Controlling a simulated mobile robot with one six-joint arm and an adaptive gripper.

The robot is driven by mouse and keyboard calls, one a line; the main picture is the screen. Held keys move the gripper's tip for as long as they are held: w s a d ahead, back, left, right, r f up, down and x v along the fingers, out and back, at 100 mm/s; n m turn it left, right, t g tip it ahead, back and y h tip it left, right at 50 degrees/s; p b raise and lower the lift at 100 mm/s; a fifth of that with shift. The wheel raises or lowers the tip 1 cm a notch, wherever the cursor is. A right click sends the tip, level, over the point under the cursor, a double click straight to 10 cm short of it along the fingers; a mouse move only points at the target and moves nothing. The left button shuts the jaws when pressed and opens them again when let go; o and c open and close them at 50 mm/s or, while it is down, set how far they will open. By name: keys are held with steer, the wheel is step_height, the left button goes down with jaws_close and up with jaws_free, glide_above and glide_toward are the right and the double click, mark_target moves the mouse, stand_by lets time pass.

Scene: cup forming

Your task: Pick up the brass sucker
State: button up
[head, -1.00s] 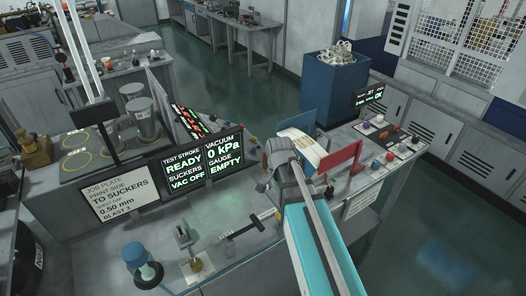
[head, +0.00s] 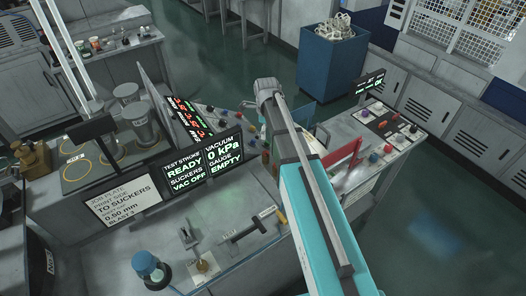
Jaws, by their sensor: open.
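A small brass-coloured piece (head: 203,266), which looks like the brass sucker, stands on a pale plate near the front edge of the grey bench. It is small, and its details are hard to make out. My arm reaches up from the bottom right, with its grey far end (head: 268,91) above the back of the bench, well away from the brass piece. No gripper fingers can be made out; they seem hidden behind or beyond the arm.
A blue round-topped device (head: 150,267) stands left of the brass piece. A grey upright lever (head: 187,235) and a dark T-shaped tool (head: 243,232) are close behind and right. Display screens (head: 205,163) stand behind. A red panel (head: 343,157) is right of my arm.

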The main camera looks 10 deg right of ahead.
mark_target(265, 153)
steer(key=shift+w, duration=0.15)
steer(key=shift+f, duration=0.1)
step_height(265, 153, down, 8)
steer(key=b, duration=0.8)
steer(key=shift+f+b, duration=0.2)
steer(key=shift+b, duration=0.15)
stand_by(0.5)
steer(key=shift+s+f+b, duration=0.15)
steer(key=shift+f+b, duration=1.15)
steer(key=shift+s+f+b, duration=0.15)
steer(key=shift+f+b, duration=1.15)
jaws_close()
steer(key=shift+a+r, duration=0.1)
steer(key=shift+r, duration=0.15)
